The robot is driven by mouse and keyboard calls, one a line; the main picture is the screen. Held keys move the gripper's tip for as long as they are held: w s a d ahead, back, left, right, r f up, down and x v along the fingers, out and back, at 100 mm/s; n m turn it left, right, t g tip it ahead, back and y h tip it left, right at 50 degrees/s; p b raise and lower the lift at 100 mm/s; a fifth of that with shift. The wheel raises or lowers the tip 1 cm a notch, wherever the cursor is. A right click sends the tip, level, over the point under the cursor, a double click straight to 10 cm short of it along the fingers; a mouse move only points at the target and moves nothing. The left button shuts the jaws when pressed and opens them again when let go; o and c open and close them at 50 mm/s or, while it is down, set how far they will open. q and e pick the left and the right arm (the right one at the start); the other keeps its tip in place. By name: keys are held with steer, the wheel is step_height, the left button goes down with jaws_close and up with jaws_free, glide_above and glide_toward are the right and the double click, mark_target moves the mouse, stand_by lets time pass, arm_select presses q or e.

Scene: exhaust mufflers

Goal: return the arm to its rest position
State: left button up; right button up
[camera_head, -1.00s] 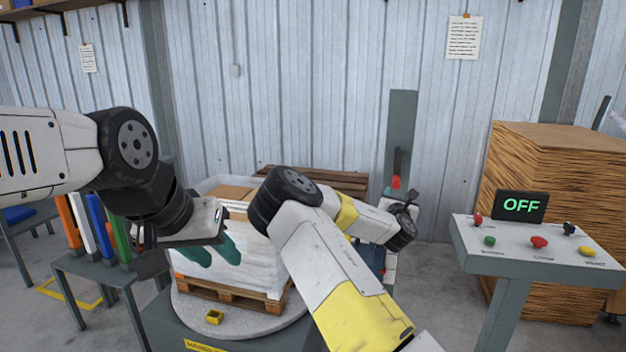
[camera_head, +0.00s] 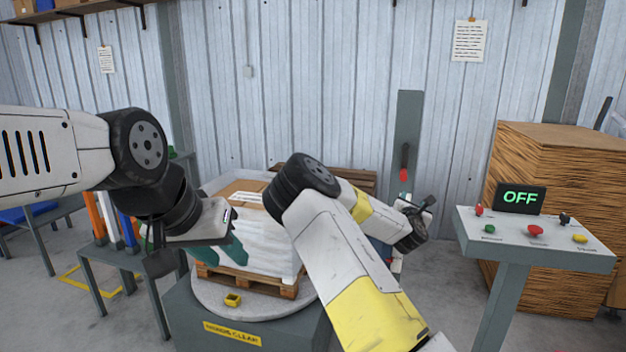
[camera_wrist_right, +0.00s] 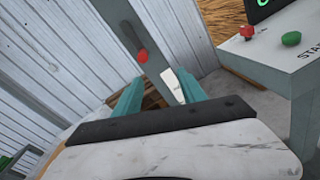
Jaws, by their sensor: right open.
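My left gripper (camera_head: 222,252) hangs in front of the wrapped pallet load on the round turntable, with its teal fingers apart and nothing seen between them. My right arm (camera_head: 325,225) is bent across the middle of the head view. Its gripper end (camera_head: 428,205) is near the grey post and mostly hidden by its own wrist. In the right wrist view, the right gripper (camera_wrist_right: 160,92) has its teal fingers well apart and holds nothing. A white part of the post area shows beyond them.
The wrapped load (camera_head: 262,235) stands on a wooden pallet on the turntable (camera_head: 210,300). A grey post (camera_head: 408,125) with a red-knobbed lever (camera_head: 404,165) is behind. The control desk (camera_head: 540,255) with its OFF display (camera_head: 520,198) is right. A rack (camera_head: 120,255) with coloured bars is left.

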steer(key=s+d+f+m+g+y, duration=0.1)
steer(key=s+f+m+g, duration=0.1)
steer(key=s+m+g, duration=0.35)
steer(key=s+f+m+g, duration=0.25)
steer(key=s+m, duration=0.35)
steer(key=m, duration=0.5)
steer(key=s+a+r+m+y, duration=0.7)
steer(key=s+a+r, duration=0.3)
steer(key=s+a, duration=0.4)
steer(key=s+a+r+m+g, duration=0.1)
steer(key=s+a+r+m, duration=0.1)
steer(key=s, duration=0.8)
steer(key=s+a+r+m+g, duration=0.1)
steer(key=s+r, duration=0.3)
steer(key=s, duration=0.5)
steer(key=shift+s+a+r+m, duration=0.15)
steer(key=shift+s+a+m, duration=0.25)
steer(key=shift+a, duration=0.5)
